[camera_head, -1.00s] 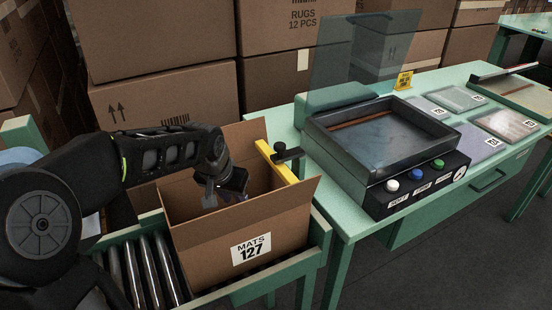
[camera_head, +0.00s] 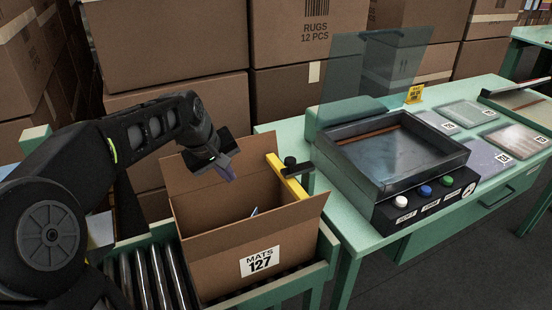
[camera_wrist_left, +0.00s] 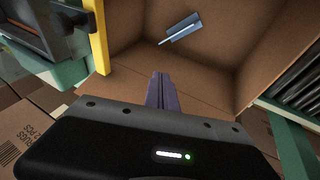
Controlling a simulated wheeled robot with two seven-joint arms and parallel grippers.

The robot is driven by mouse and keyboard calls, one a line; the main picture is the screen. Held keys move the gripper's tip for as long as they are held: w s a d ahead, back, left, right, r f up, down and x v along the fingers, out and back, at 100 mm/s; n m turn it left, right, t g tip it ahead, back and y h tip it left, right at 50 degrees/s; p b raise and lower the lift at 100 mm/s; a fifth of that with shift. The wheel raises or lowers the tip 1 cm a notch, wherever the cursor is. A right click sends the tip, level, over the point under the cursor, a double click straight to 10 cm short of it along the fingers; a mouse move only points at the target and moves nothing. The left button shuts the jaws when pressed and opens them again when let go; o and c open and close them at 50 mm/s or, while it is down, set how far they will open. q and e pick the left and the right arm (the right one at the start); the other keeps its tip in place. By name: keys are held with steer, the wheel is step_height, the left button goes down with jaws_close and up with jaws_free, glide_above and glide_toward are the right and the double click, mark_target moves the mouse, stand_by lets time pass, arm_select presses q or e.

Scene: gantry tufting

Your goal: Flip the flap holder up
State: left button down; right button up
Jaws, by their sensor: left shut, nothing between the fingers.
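The flap holder is a yellow bar (camera_head: 287,176) with a black knob and arm, lying along the right rim of the open carton (camera_head: 235,236) marked MATS 127. It also shows in the left wrist view as a yellow strip (camera_wrist_left: 98,35) at upper left. My left gripper (camera_head: 226,172) is shut and empty, over the carton opening, left of the yellow bar and apart from it. Its closed fingers (camera_wrist_left: 160,88) point into the carton in the left wrist view. A small blue-grey packet (camera_wrist_left: 183,28) lies inside the carton. My right gripper is out of view.
The carton stands on a roller conveyor (camera_head: 150,270). To its right is a green table (camera_head: 345,215) with a press-like tray machine (camera_head: 400,155), a raised clear lid (camera_head: 370,75) and coloured buttons. Stacked cardboard boxes (camera_head: 175,105) stand behind.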

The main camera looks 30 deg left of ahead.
arm_select(q)
steer(key=d+r+n+h, duration=0.2)
steer(key=d+r+n, duration=0.2)
steer(key=n, duration=1)
step_height(320, 180, up, 4)
steer(key=shift+w+d+f+n+t+h, duration=0.2)
steer(key=shift+w+d+n+t+h, duration=0.1)
steer(key=shift+n+h, duration=0.1)
steer(key=shift+f, duration=0.1)
